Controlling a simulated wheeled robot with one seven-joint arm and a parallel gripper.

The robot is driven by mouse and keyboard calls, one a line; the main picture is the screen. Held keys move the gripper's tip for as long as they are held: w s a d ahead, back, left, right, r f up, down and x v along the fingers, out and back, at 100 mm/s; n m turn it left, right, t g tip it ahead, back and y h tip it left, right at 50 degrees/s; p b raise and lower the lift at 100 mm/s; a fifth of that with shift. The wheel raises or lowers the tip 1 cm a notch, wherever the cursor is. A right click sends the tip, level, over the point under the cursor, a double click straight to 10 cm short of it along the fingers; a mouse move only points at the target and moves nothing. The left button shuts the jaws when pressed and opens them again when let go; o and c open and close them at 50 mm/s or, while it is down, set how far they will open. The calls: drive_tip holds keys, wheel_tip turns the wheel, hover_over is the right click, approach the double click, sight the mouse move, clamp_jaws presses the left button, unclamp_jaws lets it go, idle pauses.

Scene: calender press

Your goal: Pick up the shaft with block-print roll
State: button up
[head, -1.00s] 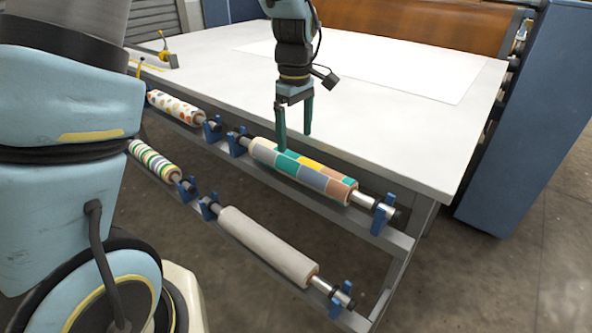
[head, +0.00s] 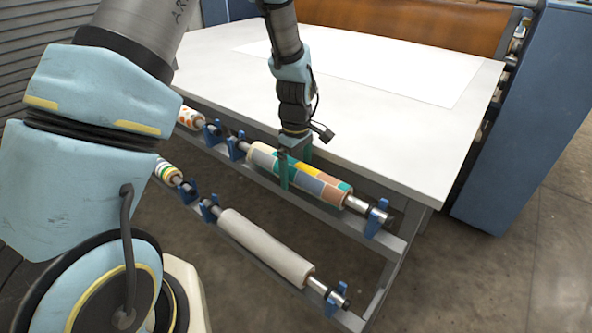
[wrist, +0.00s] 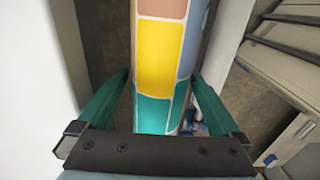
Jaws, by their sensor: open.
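The shaft with block-print roll, a roll covered in yellow, teal, orange and grey-blue blocks (head: 325,188), lies in blue holders on the upper rack rail beside the table. Its bare metal shaft end shows at the right. My gripper (head: 295,172) is open and lowered over the roll, left of its middle, with one green finger on each side. In the wrist view the roll (wrist: 160,60) runs lengthwise between the open fingers (wrist: 158,82). Gaps seem to show on both sides there; contact cannot be told. The far finger is partly hidden behind the roll.
A plain pale roll (head: 262,245) lies on the lower rail. A dotted roll (head: 190,118) and a striped roll (head: 168,172) lie to the left, partly hidden by my arm. The white table (head: 400,140) edge runs close behind the roll. A blue machine housing (head: 525,120) stands right.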

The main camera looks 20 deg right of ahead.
clamp_jaws()
idle(0.8)
